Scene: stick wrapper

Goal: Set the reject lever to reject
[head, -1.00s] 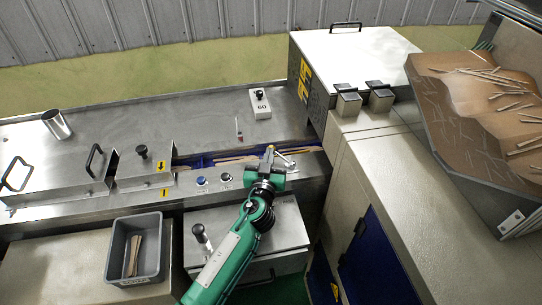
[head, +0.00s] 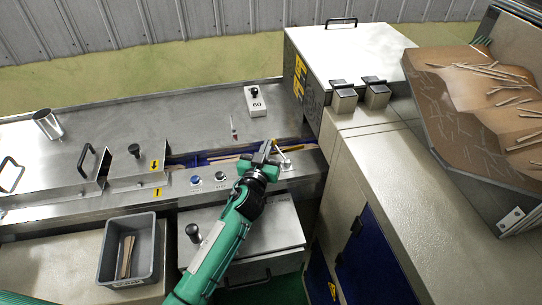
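A small metal lever (head: 285,161) stands on the machine's front panel, right of the two round buttons; I take it to be the reject lever. Its arm leans up and to the left, and its end lies close to my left gripper (head: 266,148). My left gripper comes in from below and is just left of the lever. I cannot tell whether it touches the lever or how far its fingers are apart. The lever's labels are hidden or too small to read. My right gripper is not in view.
A blue button (head: 196,180) and a dark button (head: 221,177) sit left of the gripper. Behind is a channel with wooden sticks (head: 222,161). A white box marked 60 (head: 257,106) stands farther back. A grey bin (head: 108,262) is at lower left.

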